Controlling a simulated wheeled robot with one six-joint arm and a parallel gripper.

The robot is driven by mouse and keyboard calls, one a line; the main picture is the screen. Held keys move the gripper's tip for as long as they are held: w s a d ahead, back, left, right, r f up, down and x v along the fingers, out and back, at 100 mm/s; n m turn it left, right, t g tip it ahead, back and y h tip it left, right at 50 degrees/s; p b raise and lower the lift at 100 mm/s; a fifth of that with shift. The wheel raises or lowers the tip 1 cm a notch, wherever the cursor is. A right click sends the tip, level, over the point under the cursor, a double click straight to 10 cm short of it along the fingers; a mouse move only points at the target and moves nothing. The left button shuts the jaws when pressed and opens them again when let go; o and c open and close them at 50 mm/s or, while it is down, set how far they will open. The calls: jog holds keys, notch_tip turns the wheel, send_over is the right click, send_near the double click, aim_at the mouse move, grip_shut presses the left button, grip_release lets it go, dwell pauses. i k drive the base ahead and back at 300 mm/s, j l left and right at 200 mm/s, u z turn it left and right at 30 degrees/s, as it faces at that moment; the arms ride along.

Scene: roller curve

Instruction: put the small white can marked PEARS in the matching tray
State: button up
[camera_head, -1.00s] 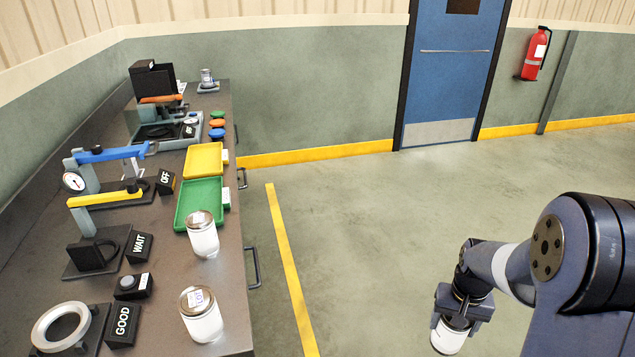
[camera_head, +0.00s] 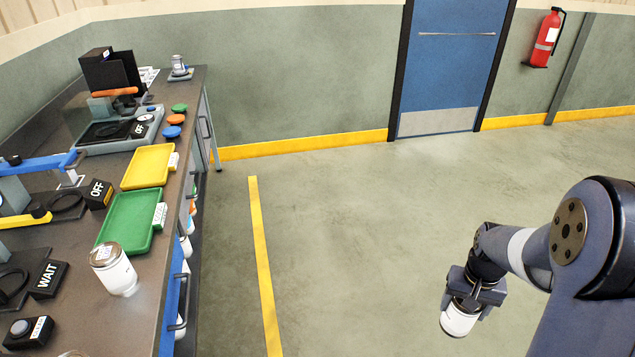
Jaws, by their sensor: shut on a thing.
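My gripper (camera_head: 474,286) is shut on a small white can (camera_head: 459,319) and holds it tilted in the air over the floor, at the lower right. Any marking on this can is hidden from here. A green tray (camera_head: 128,222) and a yellow tray (camera_head: 148,167) lie on the bench at the left, each with a small label tag on its right side. The tag words are too small to read. A white can with a metal lid (camera_head: 114,269) stands on the bench just in front of the green tray. My gripper is well to the right of both trays.
The bench (camera_head: 160,266) has several levers and signs reading OFF (camera_head: 98,191) and WAIT (camera_head: 48,277). Coloured buttons (camera_head: 173,131) and a can on a scale-like plate (camera_head: 178,66) are farther back. The floor (camera_head: 340,230) between bench and arm is clear.

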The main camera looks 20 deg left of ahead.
aim_at(126, 238)
jog(key=i+u, duration=0.25)
jog(key=u, duration=0.2)
jog(key=i+u, duration=0.2)
jog(key=u, duration=0.25)
jog(key=i+l+u, duration=0.15)
jog(key=u, duration=0.3)
jog(key=i+l+u, duration=0.1)
jog(key=u, duration=0.3)
jog(key=i+l+u, duration=0.15)
jog(key=u, duration=0.25)
jog(key=i+l+u, duration=0.25)
jog(key=u, duration=0.15)
jog(key=i+l+u, duration=0.1)
jog(key=l+u, duration=0.15)
jog(key=u, duration=0.15)
